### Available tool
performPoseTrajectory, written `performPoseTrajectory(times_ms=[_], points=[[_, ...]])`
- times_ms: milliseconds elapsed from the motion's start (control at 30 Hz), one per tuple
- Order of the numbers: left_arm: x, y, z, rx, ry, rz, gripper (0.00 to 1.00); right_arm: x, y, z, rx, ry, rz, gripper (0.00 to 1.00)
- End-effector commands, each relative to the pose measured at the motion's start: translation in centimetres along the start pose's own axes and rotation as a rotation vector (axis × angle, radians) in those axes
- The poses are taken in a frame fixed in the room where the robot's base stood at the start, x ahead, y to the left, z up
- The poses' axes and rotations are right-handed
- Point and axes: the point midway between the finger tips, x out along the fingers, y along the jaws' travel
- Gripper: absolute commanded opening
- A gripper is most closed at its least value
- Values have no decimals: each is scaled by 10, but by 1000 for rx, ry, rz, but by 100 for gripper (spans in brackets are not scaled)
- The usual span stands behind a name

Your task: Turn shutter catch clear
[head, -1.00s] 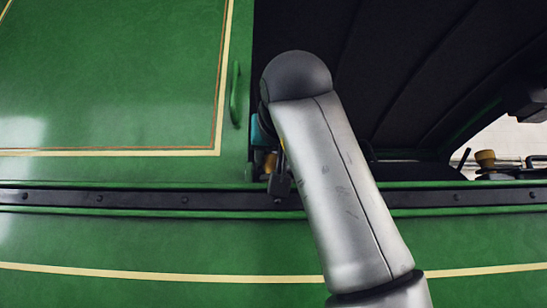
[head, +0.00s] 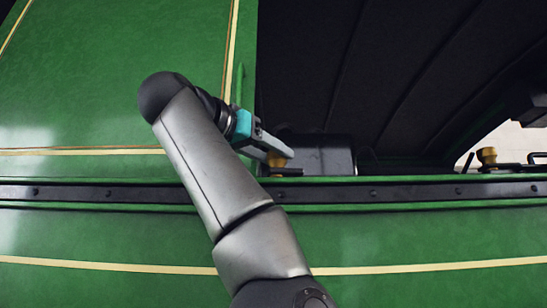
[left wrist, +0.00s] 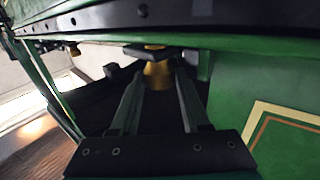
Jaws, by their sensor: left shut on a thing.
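The shutter catch has a brass knob (head: 277,161) on a dark bar (head: 286,172), at the sill beside the green panel's edge in the head view. My left gripper (head: 280,151) reaches it from the upper left, with its fingers shut on the knob. In the left wrist view the brass knob (left wrist: 157,74) sits between the fingertips of the left gripper (left wrist: 160,84). The dark bar (left wrist: 148,51) lies roughly along the sill there. The fingers hide part of the knob. My right gripper is not in view.
A similar brass knob (head: 487,156) stands further right on the sill. A dark riveted rail (head: 420,193) runs below along the green body. A green handle (head: 239,84) is on the panel close to my left wrist. The dark opening lies behind the sill.

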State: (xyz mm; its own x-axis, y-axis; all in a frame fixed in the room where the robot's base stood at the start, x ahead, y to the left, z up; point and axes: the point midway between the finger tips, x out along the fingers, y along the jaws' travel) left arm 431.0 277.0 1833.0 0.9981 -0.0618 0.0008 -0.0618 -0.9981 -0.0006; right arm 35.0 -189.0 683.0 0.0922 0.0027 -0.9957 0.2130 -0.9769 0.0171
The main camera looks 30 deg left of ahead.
Motion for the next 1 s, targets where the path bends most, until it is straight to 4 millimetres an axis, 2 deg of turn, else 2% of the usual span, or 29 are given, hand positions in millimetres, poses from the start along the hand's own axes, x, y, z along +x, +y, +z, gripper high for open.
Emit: performPoseTrajectory(times_ms=[400, 900, 933, 1000], points=[[0, -3, 0, -1, -2, 171, 0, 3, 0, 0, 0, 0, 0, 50], [1, -3, 0, -2, -2, 190, 0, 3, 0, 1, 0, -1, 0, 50], [1, -3, 0, -2, -2, 190, 47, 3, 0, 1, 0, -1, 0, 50], [1, -3, 0, -2, -2, 190, 55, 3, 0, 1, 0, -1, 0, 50]])
